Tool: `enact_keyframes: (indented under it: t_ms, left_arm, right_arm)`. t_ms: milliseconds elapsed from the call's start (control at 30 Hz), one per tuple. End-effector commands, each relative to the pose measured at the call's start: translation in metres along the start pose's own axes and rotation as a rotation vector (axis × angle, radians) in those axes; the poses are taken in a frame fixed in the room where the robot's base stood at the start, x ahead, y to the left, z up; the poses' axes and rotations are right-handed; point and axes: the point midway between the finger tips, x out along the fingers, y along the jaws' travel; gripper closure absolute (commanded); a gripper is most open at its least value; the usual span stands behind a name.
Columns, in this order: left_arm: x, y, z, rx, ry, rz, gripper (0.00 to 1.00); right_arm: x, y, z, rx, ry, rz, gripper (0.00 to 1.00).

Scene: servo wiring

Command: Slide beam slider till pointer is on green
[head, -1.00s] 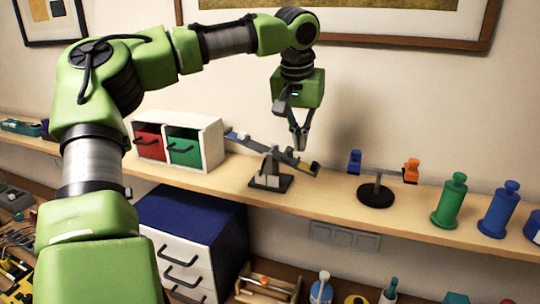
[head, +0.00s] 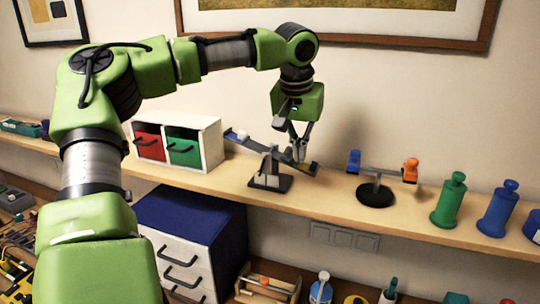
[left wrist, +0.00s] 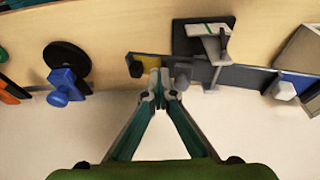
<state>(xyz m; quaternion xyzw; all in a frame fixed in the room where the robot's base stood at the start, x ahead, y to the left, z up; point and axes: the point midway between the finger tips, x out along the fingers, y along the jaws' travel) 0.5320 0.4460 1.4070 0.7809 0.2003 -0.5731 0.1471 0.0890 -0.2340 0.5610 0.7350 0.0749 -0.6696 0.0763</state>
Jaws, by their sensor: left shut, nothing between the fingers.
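The balance beam (head: 278,152) sits on a dark-based stand (head: 270,182) on the shelf, tilted down to the right in the head view. The left wrist view shows the grey beam (left wrist: 246,77), with a yellow piece (left wrist: 149,64) near one end and a blue end with a white block. A grey block that looks like the slider (left wrist: 183,75) is on the beam beside my fingertips. A pale plate with a green mark (left wrist: 203,28) is on the stand; I cannot tell where the pointer reads. My left gripper (head: 299,156) is shut and empty at the beam's lower part, its fingertips (left wrist: 161,92) close beside the slider.
A white box with red and green drawers (head: 183,148) stands left of the beam. A black-based stand with blue and orange pieces (head: 376,190) is to the right, then green (head: 449,202) and blue (head: 498,210) cylinders. The wall is close behind.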

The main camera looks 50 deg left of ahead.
Motion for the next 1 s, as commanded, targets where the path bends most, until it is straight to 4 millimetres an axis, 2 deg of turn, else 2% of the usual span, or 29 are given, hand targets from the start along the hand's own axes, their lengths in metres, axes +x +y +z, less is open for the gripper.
enact_keyframes:
  t_ms: [1000]
  left_arm:
    - [0.001,-0.014,0.001,-0.003,-0.01,-0.01,1.0]
  right_arm:
    - [-0.006,0.003,0.0,-0.001,0.0,0.003,0.6]
